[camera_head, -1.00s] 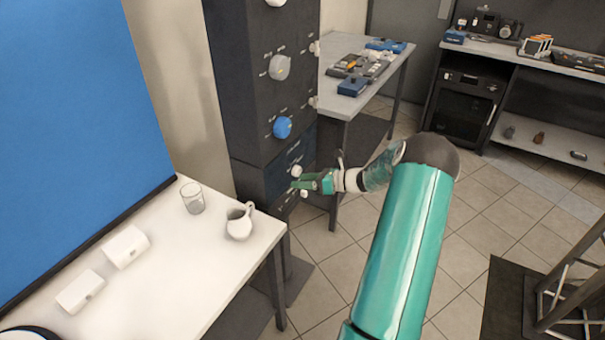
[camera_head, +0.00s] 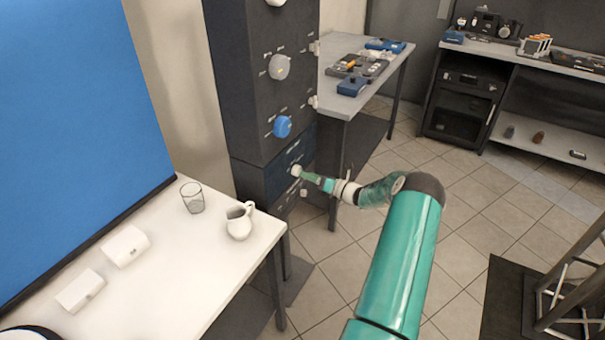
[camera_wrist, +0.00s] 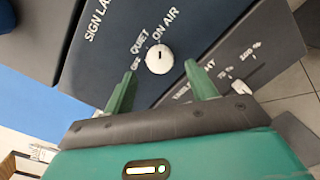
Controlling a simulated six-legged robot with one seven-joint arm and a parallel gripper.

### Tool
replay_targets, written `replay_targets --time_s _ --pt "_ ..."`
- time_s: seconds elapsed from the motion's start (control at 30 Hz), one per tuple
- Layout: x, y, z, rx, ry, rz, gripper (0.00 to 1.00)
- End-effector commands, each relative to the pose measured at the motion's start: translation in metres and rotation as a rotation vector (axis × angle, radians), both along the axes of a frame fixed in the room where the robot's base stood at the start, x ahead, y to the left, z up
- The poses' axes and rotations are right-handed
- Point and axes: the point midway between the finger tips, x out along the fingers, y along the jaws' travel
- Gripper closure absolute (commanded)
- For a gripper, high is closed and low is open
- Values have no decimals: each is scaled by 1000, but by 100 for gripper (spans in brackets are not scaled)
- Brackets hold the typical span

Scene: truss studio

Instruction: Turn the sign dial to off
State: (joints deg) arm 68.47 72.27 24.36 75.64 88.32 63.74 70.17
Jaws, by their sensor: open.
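The sign dial (camera_wrist: 159,59) is a round white knob on a dark blue panel (camera_wrist: 110,45), with the labels OFF, QUIET and ON AIR around it in the wrist view. A small dark mark shows on its face, but I cannot tell surely which label it points to. In the head view the dial (camera_head: 296,170) sits low on the dark cabinet. My gripper (camera_wrist: 161,68) is open, its green fingertips either side of the dial's near edge; contact is not clear. In the head view my gripper (camera_head: 308,177) reaches the dial from the right.
Another panel with a scale (camera_wrist: 225,70) lies beside the sign panel. Above, the cabinet carries a blue knob (camera_head: 282,126) and a grey knob (camera_head: 279,67). A white table (camera_head: 170,265) with a glass (camera_head: 192,197) and jug (camera_head: 239,221) stands left.

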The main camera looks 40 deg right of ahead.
Motion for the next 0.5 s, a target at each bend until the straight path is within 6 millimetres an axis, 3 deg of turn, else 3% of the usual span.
replay_targets --time_s 0.2,0.5 --pt "30 10 0 -1 -1 1 43" --pt "37 11 0 -1 0 -1 43"
